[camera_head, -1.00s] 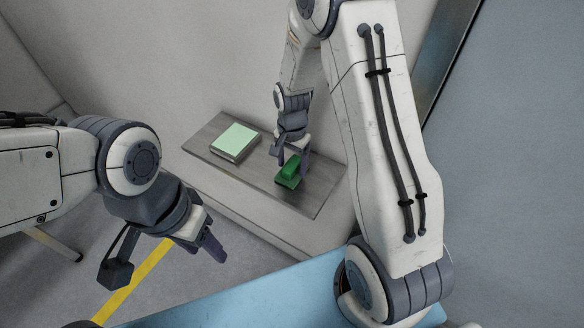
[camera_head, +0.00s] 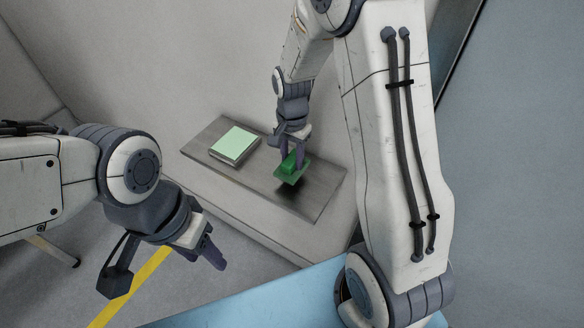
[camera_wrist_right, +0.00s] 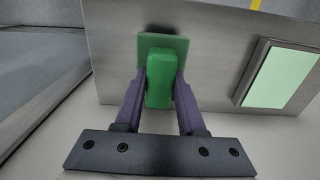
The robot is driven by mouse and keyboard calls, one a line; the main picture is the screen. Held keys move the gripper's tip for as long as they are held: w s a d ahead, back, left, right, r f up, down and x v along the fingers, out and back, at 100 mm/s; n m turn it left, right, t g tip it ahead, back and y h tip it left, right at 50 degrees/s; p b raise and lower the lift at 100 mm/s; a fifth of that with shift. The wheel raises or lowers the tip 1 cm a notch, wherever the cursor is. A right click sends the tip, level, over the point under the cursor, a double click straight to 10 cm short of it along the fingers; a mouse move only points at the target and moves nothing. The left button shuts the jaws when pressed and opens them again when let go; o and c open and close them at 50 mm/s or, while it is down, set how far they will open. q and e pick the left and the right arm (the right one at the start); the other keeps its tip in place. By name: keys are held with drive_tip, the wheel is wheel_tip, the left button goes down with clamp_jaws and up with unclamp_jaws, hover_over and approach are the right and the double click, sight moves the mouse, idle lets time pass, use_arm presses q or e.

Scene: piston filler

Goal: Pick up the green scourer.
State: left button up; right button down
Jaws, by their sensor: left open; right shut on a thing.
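The green scourer (camera_head: 287,172) has a flat square pad with a raised block handle. My right gripper (camera_head: 291,156) is shut on its handle and holds it above the metal shelf, with a dark shadow below it. In the right wrist view the scourer (camera_wrist_right: 160,75) sits between the two purple fingers of the right gripper (camera_wrist_right: 160,95), its pad facing away. My left gripper (camera_head: 217,258) is open and empty at the lower left, above the floor and away from the shelf.
The grey metal shelf (camera_head: 313,203) stands against the pale wall. A pale green pad on a flat block (camera_head: 235,143) lies on its left part, also seen in the right wrist view (camera_wrist_right: 280,75). A blue surface (camera_head: 262,296) is at the front. The shelf's right end is clear.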

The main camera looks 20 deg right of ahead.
drive_tip(key=s+d+r+b, duration=0.3)
drive_tip(key=s+d+r, duration=0.3)
drive_tip(key=d, duration=0.4)
drive_tip(key=shift+r, duration=0.65)
drive_tip(key=c, duration=1)
unclamp_jaws()
drive_tip(key=shift+s, duration=0.1)
drive_tip(key=shift+c, duration=0.2)
clamp_jaws()
drive_tip(key=shift+a, duration=0.1)
